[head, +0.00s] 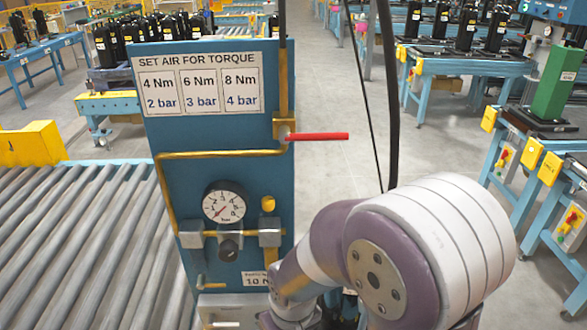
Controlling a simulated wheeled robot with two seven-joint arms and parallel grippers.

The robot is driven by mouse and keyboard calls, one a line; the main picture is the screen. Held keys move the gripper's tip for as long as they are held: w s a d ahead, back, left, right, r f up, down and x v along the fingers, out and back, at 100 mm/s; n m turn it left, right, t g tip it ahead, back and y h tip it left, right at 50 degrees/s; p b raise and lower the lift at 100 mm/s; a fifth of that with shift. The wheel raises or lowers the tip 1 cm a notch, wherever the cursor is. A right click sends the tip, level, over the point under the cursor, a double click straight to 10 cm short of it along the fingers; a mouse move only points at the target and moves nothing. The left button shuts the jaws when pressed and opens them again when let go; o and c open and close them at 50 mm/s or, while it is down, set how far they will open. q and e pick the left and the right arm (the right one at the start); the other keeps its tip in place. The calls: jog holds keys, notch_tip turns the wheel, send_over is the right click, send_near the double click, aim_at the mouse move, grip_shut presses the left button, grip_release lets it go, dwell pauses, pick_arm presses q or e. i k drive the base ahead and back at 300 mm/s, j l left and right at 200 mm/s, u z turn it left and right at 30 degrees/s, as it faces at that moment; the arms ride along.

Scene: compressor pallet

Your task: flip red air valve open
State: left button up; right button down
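The red air valve handle (320,136) sticks out level to the right from the brass valve body (284,128) at the right edge of the blue air panel (215,130). The handle lies across the line of the vertical brass pipe above the valve. Nothing touches the handle. One of my arms fills the lower right, its links below and to the right of the handle. I see no gripper fingers on it. My other arm is out of the picture.
A round pressure gauge (224,205) sits above a black knob (229,247) on the panel. A roller conveyor (80,240) lies left. A black hose (391,90) hangs right of the handle. A torque label (201,84) is above. Blue workbenches (470,66) stand behind.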

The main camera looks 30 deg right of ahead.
aim_at(285, 137)
jog(key=k+j+z, duration=0.15)
jog(key=z, duration=0.3)
jog(key=k+j+z, duration=0.25)
jog(key=z, duration=0.25)
